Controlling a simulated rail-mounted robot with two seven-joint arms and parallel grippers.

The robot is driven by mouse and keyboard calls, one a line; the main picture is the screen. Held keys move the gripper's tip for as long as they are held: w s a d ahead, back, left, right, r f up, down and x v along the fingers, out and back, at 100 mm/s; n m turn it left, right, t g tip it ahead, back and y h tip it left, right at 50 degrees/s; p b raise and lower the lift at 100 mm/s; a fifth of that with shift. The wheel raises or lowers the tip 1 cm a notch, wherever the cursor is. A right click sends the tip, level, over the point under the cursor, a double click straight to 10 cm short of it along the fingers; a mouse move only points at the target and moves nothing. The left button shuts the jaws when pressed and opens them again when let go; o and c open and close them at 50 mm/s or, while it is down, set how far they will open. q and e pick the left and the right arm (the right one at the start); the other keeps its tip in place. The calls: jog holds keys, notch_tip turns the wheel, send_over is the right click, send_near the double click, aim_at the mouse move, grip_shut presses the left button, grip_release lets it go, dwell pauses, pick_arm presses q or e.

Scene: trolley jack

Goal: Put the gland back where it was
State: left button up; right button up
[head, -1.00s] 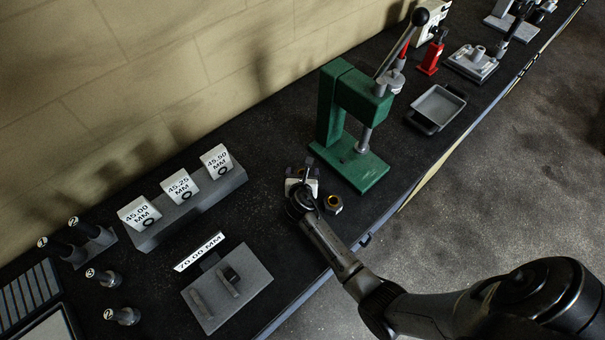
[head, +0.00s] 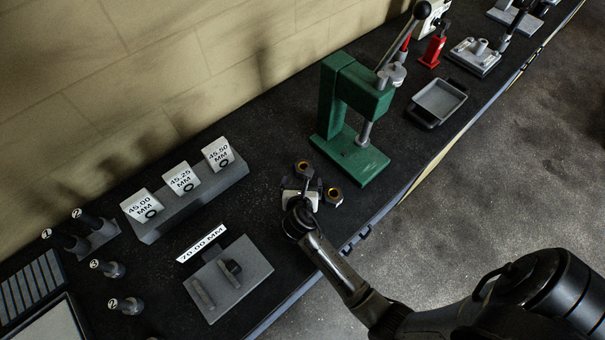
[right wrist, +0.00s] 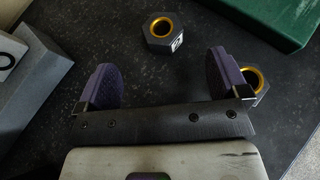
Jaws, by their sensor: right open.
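Two dark hexagonal glands with brass-coloured bores lie on the black bench in front of the green press. The far one (head: 302,167) shows a white mark on its side in the right wrist view (right wrist: 163,33). The near one (head: 333,196) is nearer the bench's front edge; in the right wrist view (right wrist: 257,80) the right-hand finger partly hides it. My right gripper (head: 307,184) is low over the bench just short of them. In the right wrist view its two purple-padded fingers (right wrist: 162,84) are wide apart with bare bench between them. My left gripper is out of view.
The green press (head: 357,120) stands just beyond the glands. A grey block with size cards (head: 190,194) is to the left, and a flat grey fixture (head: 229,278) is at front left. A grey tray (head: 437,102) lies right of the press.

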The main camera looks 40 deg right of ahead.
jog(key=shift+v, duration=1.3)
jog(key=s+m, duration=0.2)
jog(key=s+d+f+m+g+y, duration=0.1)
jog(key=s+m, duration=0.2)
jog(key=m, duration=0.2)
jog(key=shift+s+d+f+y, duration=0.15)
jog(key=shift+s+f+y, duration=0.15)
jog(key=shift+s, duration=0.1)
jog(key=s+m+y, duration=0.1)
jog(key=s+m, duration=0.1)
jog(key=m, duration=0.1)
jog(key=s+m+g, duration=0.1)
jog(key=s+m, duration=0.1)
jog(key=s, duration=0.1)
jog(key=shift+s+f+m+g+y, duration=0.1)
jog(key=shift+f+m+g+y, duration=0.1)
jog(key=shift+m+g+y, duration=0.15)
jog(key=s+a+r+m+g+y, duration=0.1)
jog(key=s+a+m+y, duration=0.1)
jog(key=s+m, duration=0.4)
jog(key=s+a+r+m+g+y, duration=0.1)
jog(key=s+a+m+g+y, duration=0.1)
jog(key=s+m, duration=0.4)
jog(key=shift+s+a+r+y, duration=0.3)
jog(key=shift+s+a+y, duration=0.35)
jog(key=shift+a+y, duration=0.15)
jog(key=shift+d+m, duration=0.2)
jog(key=shift+m, duration=0.05)
